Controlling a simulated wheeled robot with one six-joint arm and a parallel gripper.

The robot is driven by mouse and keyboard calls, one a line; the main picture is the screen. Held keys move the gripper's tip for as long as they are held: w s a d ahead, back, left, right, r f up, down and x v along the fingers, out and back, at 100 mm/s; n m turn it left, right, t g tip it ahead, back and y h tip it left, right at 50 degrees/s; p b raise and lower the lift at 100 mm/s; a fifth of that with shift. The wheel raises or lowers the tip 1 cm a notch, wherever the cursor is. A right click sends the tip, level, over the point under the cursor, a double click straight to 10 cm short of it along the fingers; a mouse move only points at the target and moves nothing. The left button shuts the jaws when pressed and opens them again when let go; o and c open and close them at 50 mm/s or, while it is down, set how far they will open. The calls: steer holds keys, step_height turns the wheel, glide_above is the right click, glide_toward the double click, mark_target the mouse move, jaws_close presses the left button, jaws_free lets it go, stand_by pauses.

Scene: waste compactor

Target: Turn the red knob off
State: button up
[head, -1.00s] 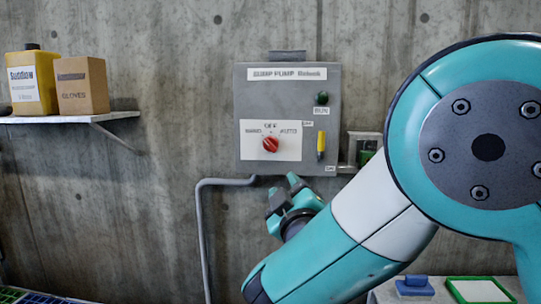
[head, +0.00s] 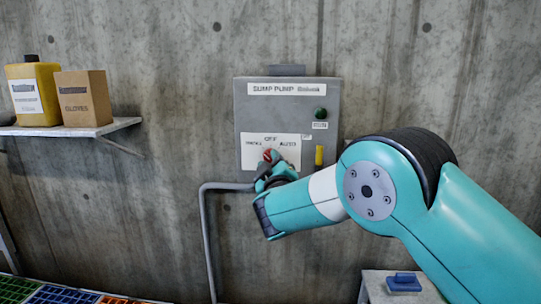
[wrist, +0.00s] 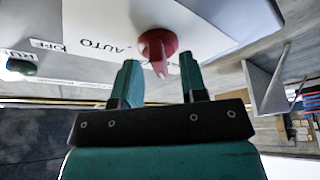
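The red knob (head: 267,155) sits on the white label plate of the grey sump pump control box (head: 246,112), below OFF and between the side labels, of which the right one reads AUTO. In the head view my gripper (head: 266,171) is right at the knob and partly covers it. In the wrist view the red knob (wrist: 157,42) is just ahead of my open gripper (wrist: 159,66), centred between its two teal fingers with a gap on each side. I cannot tell which label the knob points to.
A grey conduit (head: 206,235) runs down the wall at left. A shelf (head: 120,124) holds a yellow jug and a gloves box. A blue object (head: 404,282) lies low at right.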

steer(key=shift+w, duration=0.2)
steer(key=shift+c, duration=0.2)
jaws_close()
